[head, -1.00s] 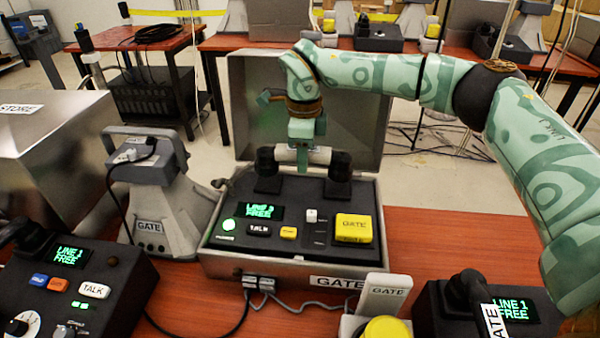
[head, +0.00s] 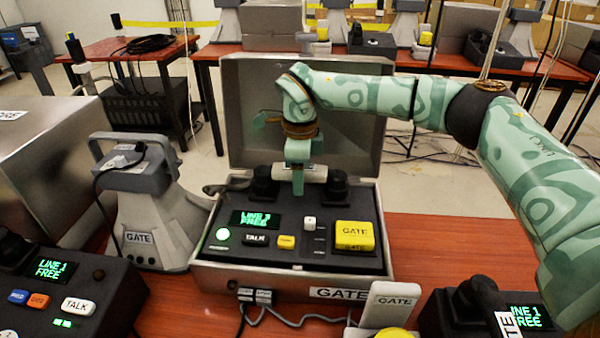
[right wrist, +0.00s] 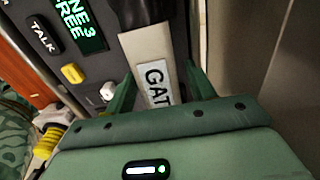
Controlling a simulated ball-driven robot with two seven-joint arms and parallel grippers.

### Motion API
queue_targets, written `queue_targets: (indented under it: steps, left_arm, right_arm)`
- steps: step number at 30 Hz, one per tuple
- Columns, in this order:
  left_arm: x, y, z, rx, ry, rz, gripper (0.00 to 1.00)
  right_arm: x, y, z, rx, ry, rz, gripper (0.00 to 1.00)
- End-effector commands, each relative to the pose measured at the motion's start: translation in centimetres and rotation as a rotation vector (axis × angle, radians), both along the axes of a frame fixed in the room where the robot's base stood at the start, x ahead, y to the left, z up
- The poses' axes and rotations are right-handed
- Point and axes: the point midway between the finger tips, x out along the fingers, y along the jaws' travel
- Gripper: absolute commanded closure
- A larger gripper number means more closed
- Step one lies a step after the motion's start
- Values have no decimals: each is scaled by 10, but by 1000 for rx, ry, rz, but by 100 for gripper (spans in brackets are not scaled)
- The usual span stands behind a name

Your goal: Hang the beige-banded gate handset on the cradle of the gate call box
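The gate call box (head: 208,250) is an open grey case on the table. Its display reads "LINE 3 FREE", with a lit green lamp beside it. The beige-banded gate handset (head: 317,173) lies across the back of the panel, its black ends over the dark cradle (head: 333,199). It looks level and seated, though the contact is partly hidden. My right gripper (head: 298,180) is above it, one finger in front. In the right wrist view the fingers stand either side of the labelled handset (right wrist: 155,75), apparently open with a slight gap. My left gripper is out of view.
A grey speaker (head: 155,225) stands left of the box. Another console (head: 70,290) is at the front left, and a dark phone (head: 480,305) at the front right. A white GATE-labelled block (head: 390,305) stands in front. The raised lid (head: 350,105) is behind my gripper.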

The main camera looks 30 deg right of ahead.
Motion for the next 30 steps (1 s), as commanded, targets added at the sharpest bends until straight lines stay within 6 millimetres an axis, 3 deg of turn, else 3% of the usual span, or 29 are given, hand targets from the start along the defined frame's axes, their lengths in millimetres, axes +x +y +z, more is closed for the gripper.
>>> queue_targets:
  steps: [5, 12, 19, 24, 30]
  left_arm:
    - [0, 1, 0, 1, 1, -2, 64]
    - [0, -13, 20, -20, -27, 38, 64]
    - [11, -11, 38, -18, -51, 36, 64]
    - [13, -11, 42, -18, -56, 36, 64]
    - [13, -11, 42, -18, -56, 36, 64]
  right_arm:
    - [0, 0, 7, 0, -3, 0, 46]
    - [0, 0, 63, -1, -9, -1, 46]
    - [0, 0, 109, 0, -6, 0, 46]
    - [0, 0, 123, 0, -1, -1, 46]
    - [0, 0, 123, 1, 1, 1, 46]
